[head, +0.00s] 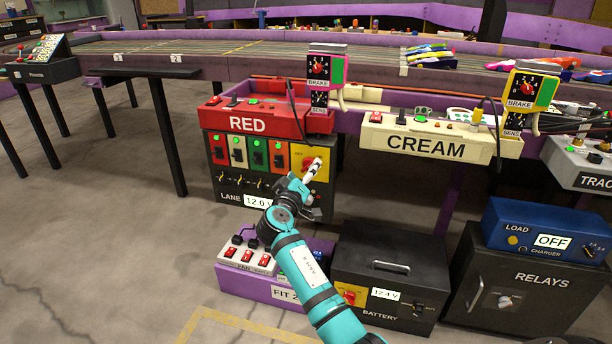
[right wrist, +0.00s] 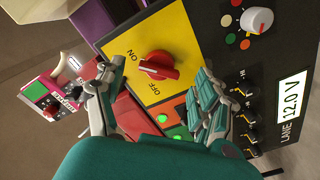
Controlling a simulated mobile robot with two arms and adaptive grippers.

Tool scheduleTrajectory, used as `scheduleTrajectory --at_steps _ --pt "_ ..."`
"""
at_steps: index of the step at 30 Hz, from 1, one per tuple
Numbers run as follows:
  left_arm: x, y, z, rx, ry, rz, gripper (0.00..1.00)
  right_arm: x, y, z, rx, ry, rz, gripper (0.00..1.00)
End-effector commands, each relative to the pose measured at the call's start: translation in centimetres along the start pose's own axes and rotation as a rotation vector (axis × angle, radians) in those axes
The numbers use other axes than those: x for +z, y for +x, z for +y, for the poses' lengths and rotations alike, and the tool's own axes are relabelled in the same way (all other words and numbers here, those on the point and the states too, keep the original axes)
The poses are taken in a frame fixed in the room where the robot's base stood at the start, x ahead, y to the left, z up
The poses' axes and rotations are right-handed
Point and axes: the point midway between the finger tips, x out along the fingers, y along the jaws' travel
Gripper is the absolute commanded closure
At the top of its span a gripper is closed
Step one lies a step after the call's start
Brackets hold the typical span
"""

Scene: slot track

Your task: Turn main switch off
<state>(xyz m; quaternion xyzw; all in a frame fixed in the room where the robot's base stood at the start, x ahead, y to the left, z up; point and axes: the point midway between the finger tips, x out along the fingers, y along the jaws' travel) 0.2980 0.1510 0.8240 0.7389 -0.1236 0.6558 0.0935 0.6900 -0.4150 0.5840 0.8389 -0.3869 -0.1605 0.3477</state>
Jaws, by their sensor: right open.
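A red rotary knob (right wrist: 152,68) sits on a yellow plate (right wrist: 120,42) marked ON and OFF; its handle lies lengthwise across the plate in the right wrist view. In the head view this yellow plate (head: 323,160) is at the upper right of the black LANE panel (head: 226,190), and my arm partly hides it. My right gripper (head: 306,177) is at the plate, open; in the right wrist view its fingers (right wrist: 153,82) stand apart with the knob showing between and beyond them. No contact is clear. My left gripper is not in view.
Colored switches (head: 238,151) stand left of the plate. The RED box (head: 253,123) overhangs the panel. Below are the purple FAN box (head: 235,287), and the BATTERY box (head: 385,260) with another red knob on yellow (head: 348,296). Open floor lies left.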

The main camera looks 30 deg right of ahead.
Motion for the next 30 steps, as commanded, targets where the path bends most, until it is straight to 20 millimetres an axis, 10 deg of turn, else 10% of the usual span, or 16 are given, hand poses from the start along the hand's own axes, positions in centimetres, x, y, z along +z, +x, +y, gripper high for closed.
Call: scheduleTrajectory --at_steps 14,27,30 --pt "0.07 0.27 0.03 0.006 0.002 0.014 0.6 0.0 1.55 0.06 0.0 0.001 0.0 0.29" --pt "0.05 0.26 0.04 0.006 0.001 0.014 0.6 0.02 1.51 0.02 0.0 0.0 0.0 0.85" --pt "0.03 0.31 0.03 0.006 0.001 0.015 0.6 0.01 1.5 0.03 0.0 -0.003 0.0 0.85"
